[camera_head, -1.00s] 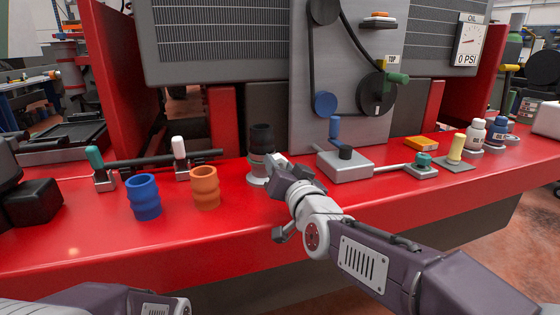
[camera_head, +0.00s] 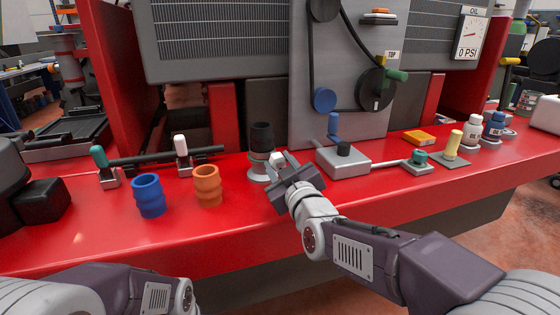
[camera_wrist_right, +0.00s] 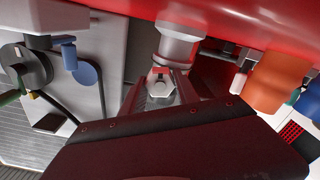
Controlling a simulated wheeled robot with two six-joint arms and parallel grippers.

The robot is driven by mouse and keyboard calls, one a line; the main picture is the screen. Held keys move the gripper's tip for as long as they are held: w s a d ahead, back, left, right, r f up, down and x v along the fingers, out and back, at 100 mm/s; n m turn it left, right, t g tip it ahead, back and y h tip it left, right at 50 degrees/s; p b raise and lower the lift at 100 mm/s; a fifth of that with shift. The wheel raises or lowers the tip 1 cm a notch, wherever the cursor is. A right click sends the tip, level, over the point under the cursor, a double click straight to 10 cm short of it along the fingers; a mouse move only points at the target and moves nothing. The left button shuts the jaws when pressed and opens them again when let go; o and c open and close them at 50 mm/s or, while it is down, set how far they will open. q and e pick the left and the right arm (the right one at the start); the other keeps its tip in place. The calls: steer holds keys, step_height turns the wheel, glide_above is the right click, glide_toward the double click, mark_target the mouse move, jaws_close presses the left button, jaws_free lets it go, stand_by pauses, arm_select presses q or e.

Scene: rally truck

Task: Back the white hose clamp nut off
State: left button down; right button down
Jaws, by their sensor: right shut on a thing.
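The white hose clamp nut (camera_head: 277,158) sits at the right side of the grey clamp band around a black hose stub (camera_head: 262,138) on the red bench. In the right wrist view the pale, six-sided nut (camera_wrist_right: 160,87) lies between my fingertips, with the metal stub (camera_wrist_right: 178,46) just beyond it. My right gripper (camera_head: 279,168) is shut on the nut, its dark body rolled at a slant. The fingers partly hide the nut and clamp in the head view. My left arm shows at the bottom left, but its gripper is not in view.
A blue sleeve (camera_head: 149,196) and an orange sleeve (camera_head: 207,186) stand left of the stub. A grey box with a blue lever (camera_head: 342,160) stands close on the right. The red bench front (camera_head: 150,245) is clear.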

steer(key=shift+r+n+p, duration=0.3)
steer(key=shift+n, duration=0.7)
steer(key=c, duration=0.9)
jaws_free()
steer(key=shift+w, duration=0.1)
steer(key=shift+w+f, duration=0.1)
steer(key=shift+f, duration=0.1)
steer(key=p+v, duration=0.1)
steer(key=v, duration=0.8)
steer(key=shift+p, duration=0.4)
